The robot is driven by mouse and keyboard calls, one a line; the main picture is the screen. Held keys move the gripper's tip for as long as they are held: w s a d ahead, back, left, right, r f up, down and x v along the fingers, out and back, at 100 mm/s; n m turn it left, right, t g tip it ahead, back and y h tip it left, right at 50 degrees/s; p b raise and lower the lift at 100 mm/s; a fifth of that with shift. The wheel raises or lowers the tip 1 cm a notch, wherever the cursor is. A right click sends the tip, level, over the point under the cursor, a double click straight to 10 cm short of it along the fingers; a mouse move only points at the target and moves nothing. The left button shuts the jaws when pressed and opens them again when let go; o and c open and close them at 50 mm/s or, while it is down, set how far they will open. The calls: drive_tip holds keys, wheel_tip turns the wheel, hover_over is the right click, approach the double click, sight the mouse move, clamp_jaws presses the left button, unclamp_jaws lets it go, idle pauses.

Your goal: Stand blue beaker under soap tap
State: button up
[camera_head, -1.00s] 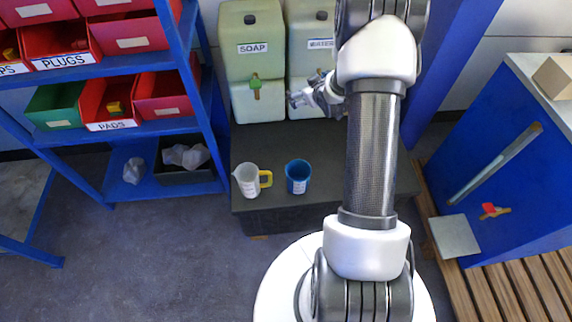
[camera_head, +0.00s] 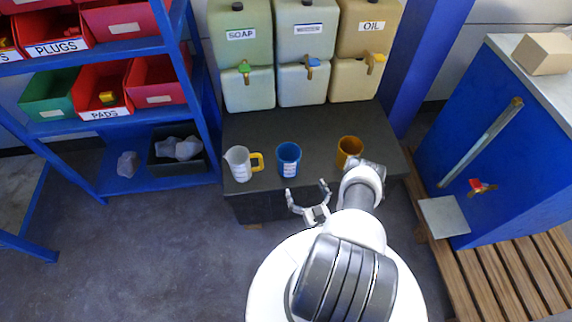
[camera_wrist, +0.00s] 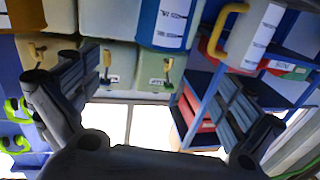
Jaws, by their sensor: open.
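The blue beaker (camera_head: 288,160) stands upright on the dark bench, in front of the containers and to the right of the soap tap. It has a white label and shows at the top of the wrist view (camera_wrist: 170,22). The soap tap (camera_head: 244,70), with a green handle, is on the front of the leftmost container, labelled SOAP. My gripper (camera_head: 307,189) is open and empty, at the bench's front edge, nearer to me than the beaker and slightly right of it. The fingers are apart in the wrist view (camera_wrist: 163,78), with nothing between them.
A white jug (camera_head: 239,164) with a yellow handle stands close left of the beaker. An orange mug (camera_head: 349,151) stands to the right, near my arm. The bench (camera_head: 262,127) is clear below the taps. A blue shelf (camera_head: 158,185) borders the left side.

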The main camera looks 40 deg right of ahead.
sight(293, 163)
drive_tip(key=b+x, duration=0.3)
drive_tip(key=x, duration=0.9)
drive_tip(key=shift+f+b, duration=0.15)
drive_tip(key=shift+b, duration=0.15)
drive_tip(key=x, duration=0.1)
drive_tip(key=b+x, duration=0.1)
drive_tip(key=x, duration=0.1)
drive_tip(key=b+x, duration=0.1)
drive_tip(key=shift+w+f, duration=0.25)
drive_tip(key=shift+f, duration=0.1)
drive_tip(key=shift+w+d, duration=0.1)
drive_tip(key=shift+w, duration=0.3)
drive_tip(key=shift+r, duration=0.1)
drive_tip(key=shift+c, duration=0.6)
drive_tip(key=c, duration=1.2)
